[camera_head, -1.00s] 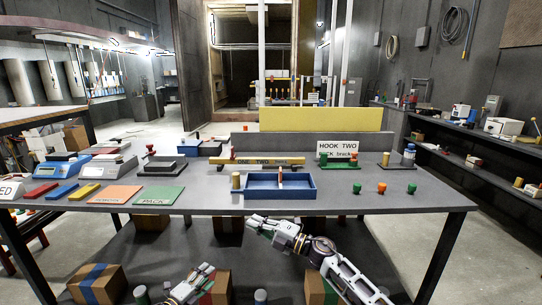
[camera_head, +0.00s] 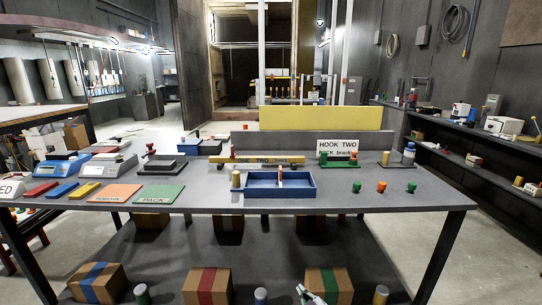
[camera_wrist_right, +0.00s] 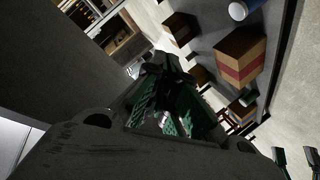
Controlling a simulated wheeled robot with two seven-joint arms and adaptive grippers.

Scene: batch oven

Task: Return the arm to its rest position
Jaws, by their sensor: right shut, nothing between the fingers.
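My right gripper (camera_head: 308,293) shows only in part at the bottom edge of the head view, below and in front of the table. In the right wrist view its dark fingers with green pads (camera_wrist_right: 165,115) are in shadow; it is shut and empty. My left gripper is out of the head view. Two separate green-padded fingers at the lower right edge of the right wrist view look like my left gripper (camera_wrist_right: 297,158), open and empty.
The grey table (camera_head: 340,200) carries a blue tray (camera_head: 253,192), a green PACK mat (camera_head: 159,195) and small coloured pegs. Cardboard boxes (camera_head: 207,287) stand below the table; one box (camera_wrist_right: 238,57) shows in the right wrist view. The table's front edge lies above my right gripper.

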